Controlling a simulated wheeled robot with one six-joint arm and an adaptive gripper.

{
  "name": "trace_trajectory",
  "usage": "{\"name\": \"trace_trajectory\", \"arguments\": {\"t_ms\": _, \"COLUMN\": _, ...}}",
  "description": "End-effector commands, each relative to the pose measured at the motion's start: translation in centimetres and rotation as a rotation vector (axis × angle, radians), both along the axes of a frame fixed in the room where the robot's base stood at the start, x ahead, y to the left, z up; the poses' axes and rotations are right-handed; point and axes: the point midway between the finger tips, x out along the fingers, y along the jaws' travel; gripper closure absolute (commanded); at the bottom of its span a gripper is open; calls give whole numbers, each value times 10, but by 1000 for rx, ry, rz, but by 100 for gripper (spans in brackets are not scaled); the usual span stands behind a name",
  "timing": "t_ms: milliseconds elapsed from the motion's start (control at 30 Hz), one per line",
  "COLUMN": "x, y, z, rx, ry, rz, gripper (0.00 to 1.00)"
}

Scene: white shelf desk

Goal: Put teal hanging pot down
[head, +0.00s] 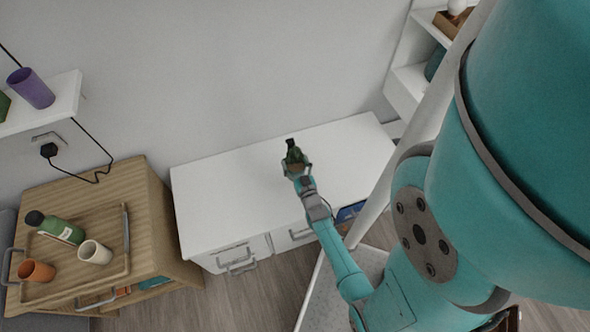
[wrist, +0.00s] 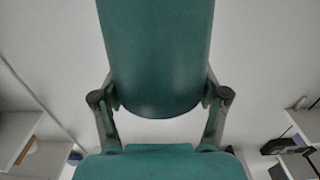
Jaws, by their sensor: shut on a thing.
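The teal hanging pot (wrist: 156,55) fills the upper middle of the wrist view, with its rounded end toward my gripper. My gripper (wrist: 160,97) has a finger on each side of the pot and is shut on it. In the head view, my gripper (head: 297,168) is over the white desk top (head: 235,185), and the pot (head: 294,151) shows small and dark green at its tip. I cannot tell whether the pot touches the desk top.
The desk top around my gripper is clear. To the left, a wooden cabinet bears a tray (head: 90,275) with a green bottle (head: 55,229), a white cup (head: 95,252) and an orange cup (head: 37,271). A wall shelf (head: 62,103) holds a purple cup (head: 31,88). White shelves (head: 408,82) stand at right.

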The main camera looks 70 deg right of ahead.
Motion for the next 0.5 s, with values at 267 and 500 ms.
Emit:
{"name": "trace_trajectory", "arguments": {"t_ms": 267, "x": 1, "y": 0, "z": -20, "rx": -2, "ry": -1, "rz": 1, "gripper": 89}}
{"name": "trace_trajectory", "arguments": {"t_ms": 500, "x": 1, "y": 0, "z": -42, "rx": -2, "ry": -1, "rz": 1, "gripper": 89}}
